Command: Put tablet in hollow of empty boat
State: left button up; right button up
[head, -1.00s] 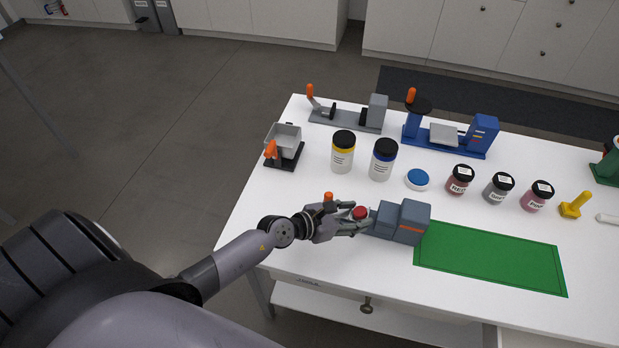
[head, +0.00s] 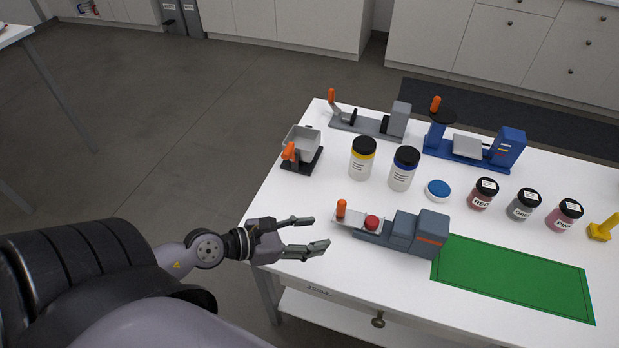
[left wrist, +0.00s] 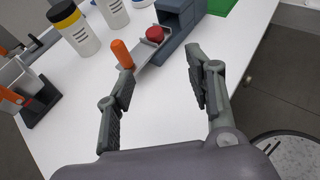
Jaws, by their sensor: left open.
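A red round tablet-like piece (head: 372,222) sits on the pale sliding tray (head: 356,212) of a grey-blue device (head: 418,232). I cannot tell whether it lies in a hollow. An orange knob (head: 341,208) stands at the tray's left end. In the left wrist view the red piece (left wrist: 155,34) and orange knob (left wrist: 122,53) show beyond my fingers. My left gripper (head: 322,233) is open and empty, left of the tray and apart from it, over the table's front left edge. My right gripper is not in view.
A green mat (head: 515,279) lies right of the device. Behind stand white jars with yellow (head: 362,158) and blue (head: 403,168) bands, a blue-topped dish (head: 437,190) and several pigment jars. A grey hopper (head: 301,148) stands at the left edge.

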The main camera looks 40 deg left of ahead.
pick_arm(q)
jog(key=w+a+r+n+t+y, duration=0.2)
jog(key=w+r+n+t, duration=0.3)
jog(key=w+r+n, duration=0.55)
jog(key=w+a+n+y, duration=0.4)
jog(key=w+n, duration=0.3)
jog(key=w, duration=0.3)
jog(key=n+g+h, duration=0.3)
jog(key=n+g, duration=0.3)
jog(key=g, duration=1.1)
send_near(372, 220)
jog(key=f, duration=0.1)
jog(key=f+p, duration=0.1)
jog(key=f, duration=0.1)
jog(key=shift+s+d+p, duration=0.3)
jog(key=shift+s, duration=0.1)
jog(key=x, duration=0.1)
jog(key=p+x, duration=0.1)
jog(key=x, duration=0.3)
jog(key=shift+w+d+r, duration=0.1)
jog(key=shift+w+d, duration=0.1)
jog(key=shift+w, duration=0.1)
jog(key=shift+d+f, duration=0.1)
jog(key=shift+f, duration=0.15)
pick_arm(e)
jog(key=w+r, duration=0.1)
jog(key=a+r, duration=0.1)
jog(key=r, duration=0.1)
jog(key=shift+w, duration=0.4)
